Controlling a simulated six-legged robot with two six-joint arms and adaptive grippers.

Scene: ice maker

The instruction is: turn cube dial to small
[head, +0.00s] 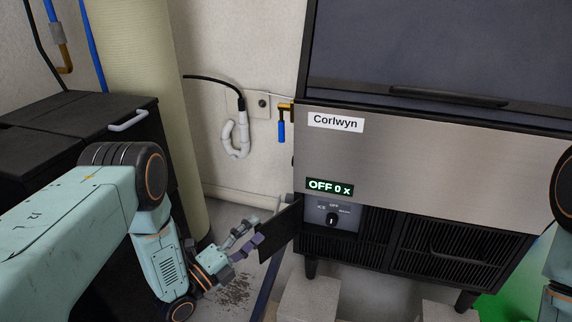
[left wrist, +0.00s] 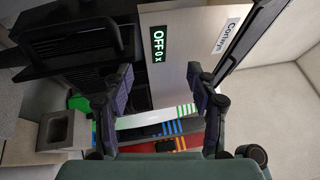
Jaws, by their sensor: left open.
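The ice maker (head: 430,165) has a steel front and a lit display (head: 330,187) reading "OFF 0 x". Below the display is a small control panel with a black dial (head: 332,219); its tiny labels seem to include "ICE" and "OFF". I see no dial clearly marked for cube size. A dark flap (head: 281,232) stands out at the panel's left side. My left gripper (head: 250,236) is open at this flap's left edge; I cannot tell if it touches. In the left wrist view, its fingers (left wrist: 161,88) are apart, with the display (left wrist: 158,44) beyond. My right gripper is out of view.
Black vent grilles (head: 450,252) lie right of the dial. A pipe trap (head: 236,138) and a blue-handled valve (head: 282,130) are on the wall left of the machine. Pale blocks (head: 308,298) stand on the floor below. A black cabinet (head: 75,125) stands at left.

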